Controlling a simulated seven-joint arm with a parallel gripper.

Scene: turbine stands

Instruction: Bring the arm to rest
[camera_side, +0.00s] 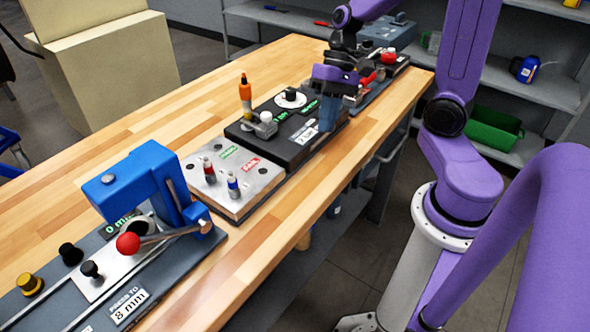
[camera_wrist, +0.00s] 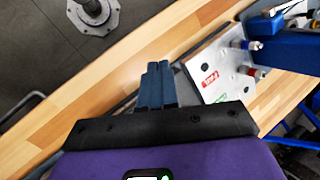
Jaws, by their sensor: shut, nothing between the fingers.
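My gripper (camera_side: 328,112) points down over the right end of the black station (camera_side: 275,148) in the side view. Its blue fingers are together with nothing between them. In the wrist view the shut fingers (camera_wrist: 157,86) reach over the wooden bench, close to the silver plate. My purple arm stands at the right in the side view. Whether the fingertips touch the station's surface, I cannot tell.
A silver plate (camera_side: 222,186) with red and blue plungers, a blue press (camera_side: 135,182) with a red-knobbed lever (camera_side: 128,243), and an orange-topped tool (camera_side: 245,92) stand along the wooden bench (camera_side: 120,140). Shelves (camera_side: 540,85) stand behind. The bench's left side is clear.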

